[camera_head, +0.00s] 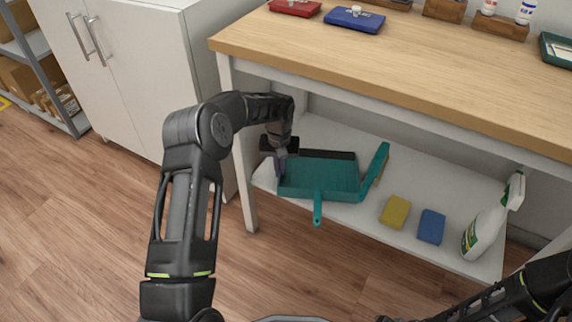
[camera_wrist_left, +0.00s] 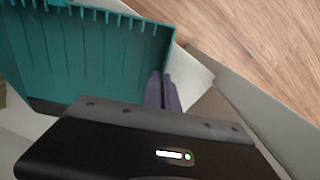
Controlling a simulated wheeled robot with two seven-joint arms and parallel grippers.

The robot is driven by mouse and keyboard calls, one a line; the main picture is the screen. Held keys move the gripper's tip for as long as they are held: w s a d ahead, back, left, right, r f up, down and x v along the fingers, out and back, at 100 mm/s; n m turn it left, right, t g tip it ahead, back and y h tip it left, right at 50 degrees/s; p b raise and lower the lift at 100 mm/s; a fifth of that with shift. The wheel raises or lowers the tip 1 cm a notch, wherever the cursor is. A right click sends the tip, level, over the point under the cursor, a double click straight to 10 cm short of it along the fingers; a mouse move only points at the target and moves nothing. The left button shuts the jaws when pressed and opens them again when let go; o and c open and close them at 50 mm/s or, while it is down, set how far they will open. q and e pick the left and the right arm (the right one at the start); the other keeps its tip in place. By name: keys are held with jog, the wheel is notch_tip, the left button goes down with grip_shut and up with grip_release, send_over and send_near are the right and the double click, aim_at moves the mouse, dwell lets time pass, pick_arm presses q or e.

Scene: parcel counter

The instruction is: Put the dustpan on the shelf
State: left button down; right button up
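The teal dustpan (camera_head: 322,178) is at the left part of the white lower shelf (camera_head: 440,250) under the counter. Its handle points forward past the shelf's front edge, and a dark lip lies along its back. I cannot tell whether its whole base touches the shelf. My left gripper (camera_head: 280,168) is at the dustpan's left side. In the left wrist view the dustpan (camera_wrist_left: 95,55) shows with its side wall running down between the left gripper's close-set fingers (camera_wrist_left: 163,92), which look shut on it. My right gripper is not clearly visible; only part of that arm shows.
A teal brush (camera_head: 376,168) stands against the dustpan's right side. A yellow sponge (camera_head: 395,212), a blue sponge (camera_head: 431,227) and a white spray bottle (camera_head: 486,230) are farther right on the shelf. The counter's leg (camera_head: 241,160) and wooden top (camera_head: 400,75) border the shelf space.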

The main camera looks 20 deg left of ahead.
pick_arm(q)
jog(key=shift+w+d+f+b, duration=0.1)
jog(key=shift+w+b, duration=0.55)
jog(key=shift+w, duration=1.35)
jog(key=shift+b, duration=0.4)
jog(key=c, duration=1.7)
grip_release()
jog(key=shift+s, duration=0.1)
notch_tip(320, 180, up, 8)
jog(key=p, duration=0.3)
jog(key=shift+f, duration=0.2)
